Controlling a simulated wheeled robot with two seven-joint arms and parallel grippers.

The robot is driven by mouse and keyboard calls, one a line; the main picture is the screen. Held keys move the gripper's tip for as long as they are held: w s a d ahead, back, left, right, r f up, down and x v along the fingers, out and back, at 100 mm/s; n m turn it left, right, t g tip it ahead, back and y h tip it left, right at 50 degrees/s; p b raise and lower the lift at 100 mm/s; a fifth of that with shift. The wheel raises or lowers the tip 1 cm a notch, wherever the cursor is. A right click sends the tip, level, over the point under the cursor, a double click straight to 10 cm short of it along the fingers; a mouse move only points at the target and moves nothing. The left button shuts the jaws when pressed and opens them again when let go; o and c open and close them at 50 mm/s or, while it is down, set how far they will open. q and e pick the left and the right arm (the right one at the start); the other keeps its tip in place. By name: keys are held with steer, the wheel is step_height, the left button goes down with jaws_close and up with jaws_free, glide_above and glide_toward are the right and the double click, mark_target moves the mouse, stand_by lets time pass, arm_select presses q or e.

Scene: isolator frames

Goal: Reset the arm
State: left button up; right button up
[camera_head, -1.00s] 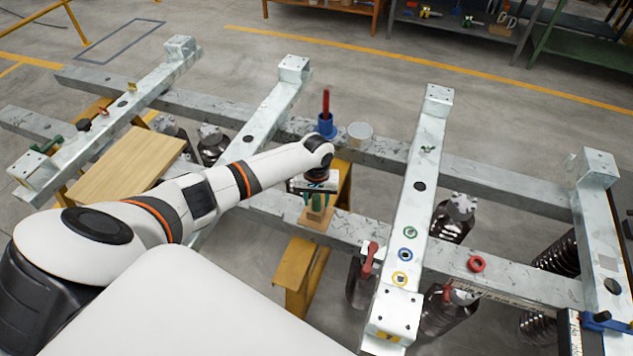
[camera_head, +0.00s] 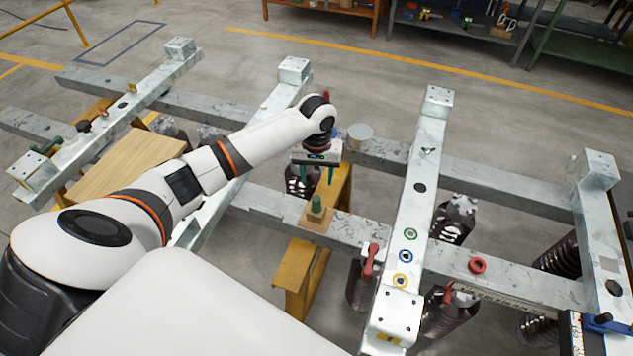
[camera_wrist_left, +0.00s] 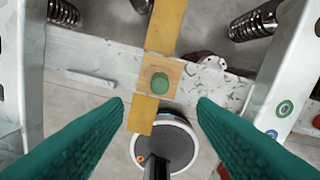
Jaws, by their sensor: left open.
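My left arm reaches in from the left in the head view, its wrist bent downward. My left gripper (camera_head: 318,177) is open, with two green fingers and nothing between them. It hangs above the frame, behind and above a green peg (camera_head: 317,205) on a small wooden block (camera_head: 317,219). The left wrist view shows the same peg (camera_wrist_left: 159,82) upright on its block (camera_wrist_left: 178,72), apart from the spread fingers (camera_wrist_left: 160,103). My right gripper is not in view.
Grey metal beams (camera_head: 408,225) cross here, with dark coil springs (camera_head: 455,220) below. A wooden board (camera_head: 125,168) lies left. Floor behind is open.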

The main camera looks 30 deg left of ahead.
arm_select(q)
steer(key=shift+r, duration=0.6)
